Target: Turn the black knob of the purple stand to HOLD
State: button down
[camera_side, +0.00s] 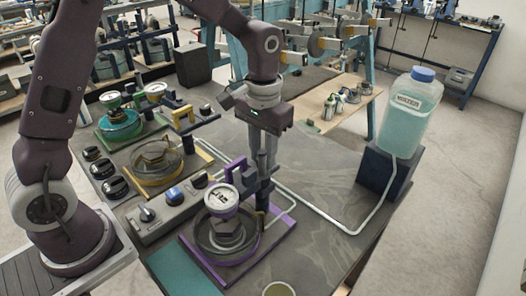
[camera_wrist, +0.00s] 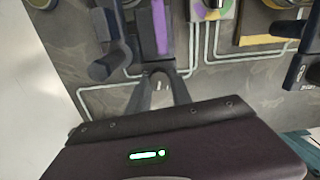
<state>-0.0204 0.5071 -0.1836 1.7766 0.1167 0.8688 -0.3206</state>
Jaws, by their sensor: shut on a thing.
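The purple stand (camera_side: 274,236) has a dish and a white round gauge (camera_side: 221,198) at the front of the bench. Its purple upright (camera_side: 237,170) rises behind the gauge, beside my gripper. My gripper (camera_side: 263,184) points down at the back of the stand and is shut on a dark part there. My fingers hide most of that part, and I cannot tell if it is the black knob. In the wrist view, my gripper (camera_wrist: 160,80) shows below a purple bar (camera_wrist: 160,28) and a black lever-like piece (camera_wrist: 112,48). I cannot read a HOLD mark.
A grey box (camera_side: 160,212) with several knobs stands left of the purple stand. A yellow-based stand (camera_side: 155,165) and a green-based stand (camera_side: 120,122) are further back. A water jug (camera_side: 412,110) stands on a dark block (camera_side: 385,172) at right. White tubing (camera_side: 335,222) crosses otherwise clear bench.

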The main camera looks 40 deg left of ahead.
jog(key=m, duration=1.2)
jog(key=shift+d, duration=0.1)
jog(key=shift+m, duration=0.4)
jog(key=c, duration=1.1)
grip_release()
jog(key=shift+c, duration=0.2)
jog(key=shift+s, duration=0.1)
